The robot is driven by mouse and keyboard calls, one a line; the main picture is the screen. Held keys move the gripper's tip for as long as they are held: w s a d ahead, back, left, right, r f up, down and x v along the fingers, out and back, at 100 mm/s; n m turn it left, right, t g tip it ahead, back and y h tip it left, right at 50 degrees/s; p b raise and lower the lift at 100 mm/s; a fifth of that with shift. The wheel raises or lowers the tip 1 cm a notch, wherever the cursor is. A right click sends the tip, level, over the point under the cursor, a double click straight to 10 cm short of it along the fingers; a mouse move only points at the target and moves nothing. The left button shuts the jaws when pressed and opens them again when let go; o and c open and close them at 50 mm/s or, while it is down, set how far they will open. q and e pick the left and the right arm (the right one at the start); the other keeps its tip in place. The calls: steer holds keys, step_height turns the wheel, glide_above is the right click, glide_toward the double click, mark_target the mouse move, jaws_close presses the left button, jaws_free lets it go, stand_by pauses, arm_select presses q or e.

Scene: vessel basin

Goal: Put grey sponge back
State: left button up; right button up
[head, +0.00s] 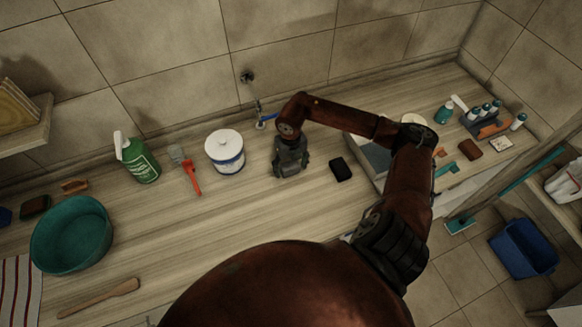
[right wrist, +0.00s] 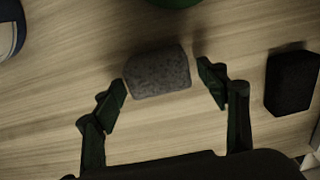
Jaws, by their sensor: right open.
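The grey sponge (right wrist: 158,71) is a speckled, rounded block lying on the wooden counter in the right wrist view. My right gripper (right wrist: 163,82) is open, with one finger on each side of the sponge. The left finger is close to the sponge's edge, and a gap shows at the right finger; I cannot tell if either touches. In the head view my right gripper (head: 290,172) points down at the counter, and I cannot tell the sponge apart from it there. My left gripper is not in view.
A black block (head: 340,169) lies to the right of the gripper. A green round thing (right wrist: 178,2) shows behind the sponge. The front counter is partly clear.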

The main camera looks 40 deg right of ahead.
mark_target(291, 167)
step_height(291, 167, up, 12)
steer(key=b, duration=0.1)
steer(key=shift+r, duration=0.15)
stand_by(0.6)
